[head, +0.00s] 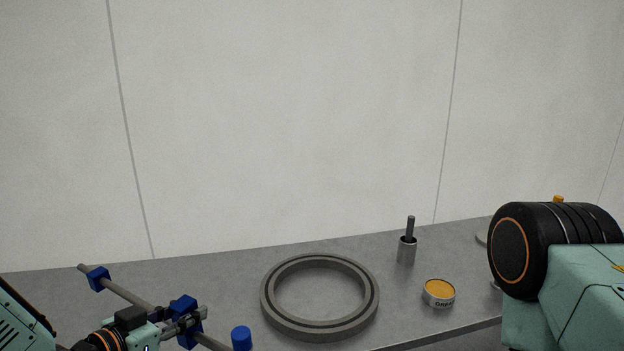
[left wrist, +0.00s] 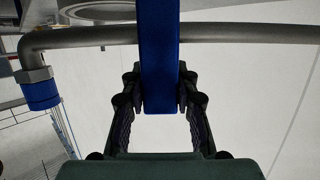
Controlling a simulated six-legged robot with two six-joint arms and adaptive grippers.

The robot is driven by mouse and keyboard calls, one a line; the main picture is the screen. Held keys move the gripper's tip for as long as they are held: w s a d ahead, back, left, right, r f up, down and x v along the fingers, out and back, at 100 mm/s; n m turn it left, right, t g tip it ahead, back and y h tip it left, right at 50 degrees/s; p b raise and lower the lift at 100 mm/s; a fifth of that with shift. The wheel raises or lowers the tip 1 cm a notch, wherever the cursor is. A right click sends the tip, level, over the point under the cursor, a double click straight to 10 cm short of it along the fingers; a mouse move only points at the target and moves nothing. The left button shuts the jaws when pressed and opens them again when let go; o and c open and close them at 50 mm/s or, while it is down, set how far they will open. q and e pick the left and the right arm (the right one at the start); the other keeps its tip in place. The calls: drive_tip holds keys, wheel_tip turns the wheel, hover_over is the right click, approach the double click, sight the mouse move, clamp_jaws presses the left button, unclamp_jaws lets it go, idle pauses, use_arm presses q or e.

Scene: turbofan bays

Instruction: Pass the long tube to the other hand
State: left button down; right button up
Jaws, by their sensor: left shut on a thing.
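The long tube (head: 130,295) is grey with blue blocks along it and a blue end piece (head: 241,338). My left gripper (head: 190,318) is shut on the tube's middle blue block (head: 183,303), at the lower left of the head view. In the left wrist view the tube (left wrist: 250,34) runs across the picture, with the blue block (left wrist: 158,60) between the fingers. There the tube bends down at the left to a blue end (left wrist: 41,94). My right gripper is out of view; only part of my right arm shows at the right.
A grey bench (head: 230,265) stands along a pale wall. On it are a large grey ring (head: 320,332), a yellow-topped grease tin (head: 439,294) and a grey cup (head: 407,252) with a dark rod in it. Bare bench top shows behind the ring.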

use_arm(q)
drive_tip(key=s+d+r+m+g+h+p, duration=0.2)
drive_tip(key=s, duration=0.3)
drive_tip(key=s+d+r+m+g+h+p, duration=0.1)
drive_tip(key=s+d+m+g+h, duration=0.1)
drive_tip(key=s, duration=0.4)
drive_tip(key=shift+d+r+m+g+h+p, duration=0.3)
drive_tip(key=shift+d+r+m+h+p, duration=0.1)
drive_tip(key=shift+m+h, duration=0.35)
drive_tip(key=shift+f, duration=0.1)
